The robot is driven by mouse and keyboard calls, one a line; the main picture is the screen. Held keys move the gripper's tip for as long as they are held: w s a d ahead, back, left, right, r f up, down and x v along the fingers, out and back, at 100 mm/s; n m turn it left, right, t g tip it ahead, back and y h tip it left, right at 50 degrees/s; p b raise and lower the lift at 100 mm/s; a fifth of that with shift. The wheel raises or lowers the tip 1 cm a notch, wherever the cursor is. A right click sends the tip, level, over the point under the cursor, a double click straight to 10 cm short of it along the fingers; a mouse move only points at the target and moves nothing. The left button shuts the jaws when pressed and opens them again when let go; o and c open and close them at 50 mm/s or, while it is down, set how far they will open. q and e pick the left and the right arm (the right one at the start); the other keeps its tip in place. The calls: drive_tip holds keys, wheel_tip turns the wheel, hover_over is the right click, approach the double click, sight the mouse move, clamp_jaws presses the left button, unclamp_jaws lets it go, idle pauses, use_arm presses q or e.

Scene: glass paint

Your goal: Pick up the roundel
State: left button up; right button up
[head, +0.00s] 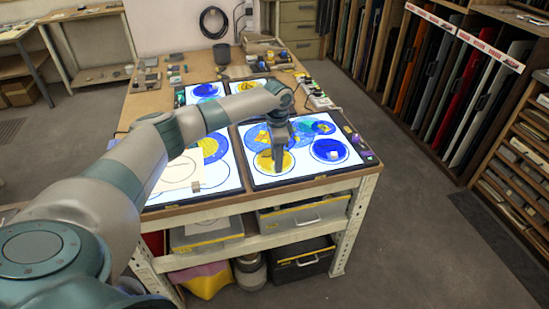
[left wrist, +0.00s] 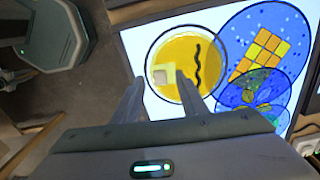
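A yellow roundel (head: 264,164) with a dark rim lies on the lit panel at the front right of the bench. In the left wrist view the yellow roundel (left wrist: 185,50) carries a black wavy line and a small pale block (left wrist: 162,76). My left gripper (head: 279,167) points down over it and hides part of it in the head view. In the left wrist view my left gripper (left wrist: 158,84) is open, its fingertips spread either side of the block in the picture. I cannot tell the height of the tips. My right gripper is not in view.
A blue roundel (head: 322,148) with a pale block lies to the right. A larger blue disc with orange squares (left wrist: 240,35) and overlapping smaller discs (left wrist: 245,95) lie beside the yellow one. Another lit panel (head: 228,181) is at left. Clutter lines the bench's back.

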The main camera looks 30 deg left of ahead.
use_arm(q)
drive_tip(key=shift+f, duration=0.45)
clamp_jaws()
drive_tip(key=shift+r, duration=0.15)
drive_tip(key=shift+r+b, duration=0.45)
drive_tip(key=shift+r, duration=0.15)
wheel_tip(320, 180, up, 2)
drive_tip(key=shift+r+b, duration=0.25)
drive_tip(key=shift+b, duration=0.45)
drive_tip(key=d+r+b, duration=0.3)
drive_tip(key=d+r, duration=0.4)
drive_tip(key=d, duration=0.4)
drive_tip(key=shift+w+d, duration=0.3)
drive_tip(key=shift+d, duration=0.05)
